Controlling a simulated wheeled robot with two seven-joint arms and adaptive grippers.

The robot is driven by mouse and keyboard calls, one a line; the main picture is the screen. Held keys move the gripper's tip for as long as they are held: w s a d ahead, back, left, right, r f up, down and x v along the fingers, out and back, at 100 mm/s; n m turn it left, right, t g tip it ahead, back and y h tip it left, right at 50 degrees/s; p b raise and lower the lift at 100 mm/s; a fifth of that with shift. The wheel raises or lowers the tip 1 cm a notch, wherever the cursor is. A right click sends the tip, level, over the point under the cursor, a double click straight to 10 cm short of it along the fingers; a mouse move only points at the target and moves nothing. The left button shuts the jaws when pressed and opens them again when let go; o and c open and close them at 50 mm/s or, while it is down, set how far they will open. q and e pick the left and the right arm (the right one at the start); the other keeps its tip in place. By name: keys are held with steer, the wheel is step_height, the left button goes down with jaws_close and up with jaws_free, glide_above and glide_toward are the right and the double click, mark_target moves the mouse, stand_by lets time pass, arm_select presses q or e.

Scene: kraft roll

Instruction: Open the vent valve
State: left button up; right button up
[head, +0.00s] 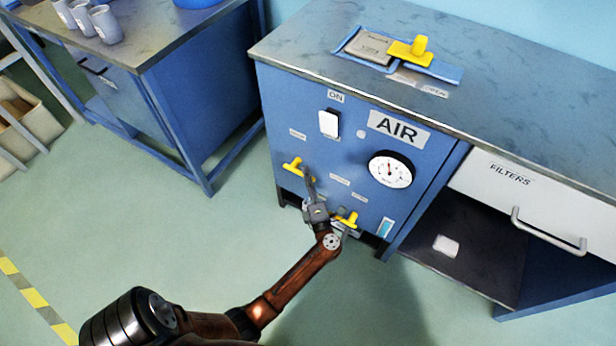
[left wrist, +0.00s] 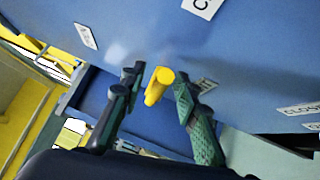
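The front panel of the blue cabinet carries two yellow valve handles in the head view: one at upper left (head: 295,166) and one lower right (head: 347,218). Their small labels are too blurred to read, so I cannot tell which is the vent valve. In the left wrist view a yellow handle (left wrist: 158,86) stands between the two fingers of my left gripper (left wrist: 157,82), with a gap visible on both sides. My right gripper is not in view.
The panel also has a round gauge (head: 390,169), a white switch (head: 328,124) under an ON label and an AIR sign (head: 398,129). A yellow T-shaped piece (head: 410,51) lies on the cabinet top. A FILTERS drawer (head: 530,185) is at right. The floor in front is clear.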

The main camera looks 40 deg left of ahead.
arm_select(q)
jaws_close()
stand_by(0.5)
